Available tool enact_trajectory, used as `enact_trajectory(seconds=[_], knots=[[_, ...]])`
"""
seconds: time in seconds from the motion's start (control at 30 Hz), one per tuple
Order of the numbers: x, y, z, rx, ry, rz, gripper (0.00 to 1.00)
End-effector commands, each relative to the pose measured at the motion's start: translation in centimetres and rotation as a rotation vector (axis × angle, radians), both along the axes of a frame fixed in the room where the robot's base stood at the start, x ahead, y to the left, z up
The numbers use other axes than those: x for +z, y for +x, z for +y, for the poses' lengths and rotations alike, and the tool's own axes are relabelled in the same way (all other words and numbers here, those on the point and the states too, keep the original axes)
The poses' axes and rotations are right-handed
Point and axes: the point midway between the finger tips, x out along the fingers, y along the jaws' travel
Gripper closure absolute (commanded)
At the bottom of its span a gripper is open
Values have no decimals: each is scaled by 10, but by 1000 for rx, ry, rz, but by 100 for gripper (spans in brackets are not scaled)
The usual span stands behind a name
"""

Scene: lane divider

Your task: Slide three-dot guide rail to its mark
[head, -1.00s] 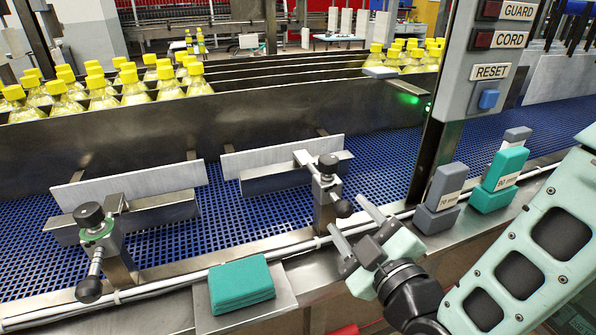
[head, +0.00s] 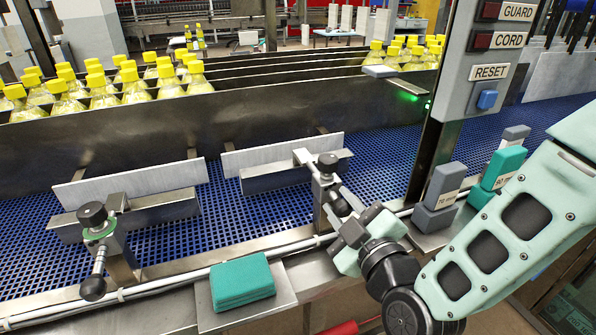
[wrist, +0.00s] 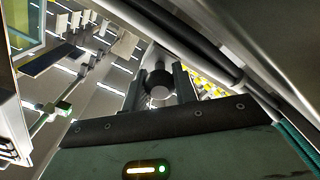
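Two pale guide rails stand over the blue belt, a left rail (head: 130,183) and a right rail (head: 270,157). I cannot make out dots or a mark on either. The right rail's clamp (head: 326,185) has a black top knob and a lever with a dark ball end (head: 340,207). The left clamp (head: 98,235) has a similar knob and lever. My gripper (head: 345,228) is at the right clamp's lever, its fingers partly hidden. In the wrist view, my gripper (wrist: 160,80) is open, its fingers on either side of a round dark knob (wrist: 158,88), with slight gaps.
A stack of teal blocks (head: 241,280) lies on a front plate. Grey blocks (head: 440,190) and teal blocks (head: 500,170) stand right of the clamp. A post with a control box (head: 480,70) rises behind. Yellow-capped bottles (head: 130,85) fill the lanes behind the metal wall.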

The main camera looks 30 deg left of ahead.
Motion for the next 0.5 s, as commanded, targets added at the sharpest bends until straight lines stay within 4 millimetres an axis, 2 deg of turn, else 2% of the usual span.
enact_trajectory(seconds=[0.5], knots=[[-1,-4,-4,1,-2,1,95]])
